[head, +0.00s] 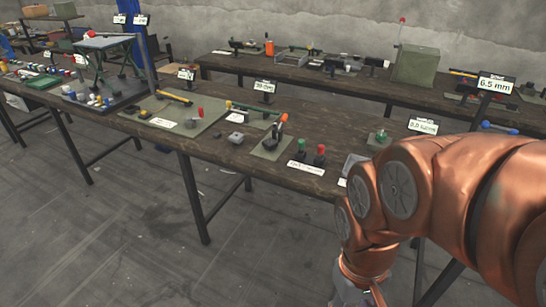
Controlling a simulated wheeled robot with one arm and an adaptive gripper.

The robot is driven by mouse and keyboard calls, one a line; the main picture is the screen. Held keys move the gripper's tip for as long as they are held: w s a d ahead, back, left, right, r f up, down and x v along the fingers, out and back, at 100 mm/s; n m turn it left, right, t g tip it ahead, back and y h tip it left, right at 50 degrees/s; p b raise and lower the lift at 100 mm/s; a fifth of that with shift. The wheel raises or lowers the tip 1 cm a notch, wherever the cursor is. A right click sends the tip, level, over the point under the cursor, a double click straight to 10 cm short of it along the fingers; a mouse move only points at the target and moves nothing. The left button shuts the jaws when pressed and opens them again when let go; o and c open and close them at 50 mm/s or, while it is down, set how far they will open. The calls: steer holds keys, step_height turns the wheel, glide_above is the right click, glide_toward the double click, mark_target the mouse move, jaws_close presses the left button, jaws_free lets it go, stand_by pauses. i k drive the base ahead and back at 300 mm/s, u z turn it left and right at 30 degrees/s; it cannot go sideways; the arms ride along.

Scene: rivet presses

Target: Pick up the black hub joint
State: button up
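I cannot make out for sure which piece is the black hub joint. A small black piece (145,114) lies at the left edge of a grey-green mat (205,110) on the near workbench. My copper-coloured arm fills the right of the head view and hides part of the bench. Its end points down at the bottom edge, in front of the bench. Only a sliver of my gripper (373,297) shows there, so its fingers and anything in them are hidden.
The long wooden bench (255,173) carries several mats, label cards and small tools. A green knob (304,146) and a red knob (320,151) stand near its front edge. A second bench (345,85) with a green box (416,65) stands behind. The floor at left is clear.

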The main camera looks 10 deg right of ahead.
mark_target(270, 144)
steer(key=z, duration=0.05)
steer(key=k, duration=0.7)
steer(key=u, duration=1.25)
steer(key=i, duration=2.05)
steer(key=z, duration=1)
steer(key=i, duration=0.55)
steer(key=z, duration=0.65)
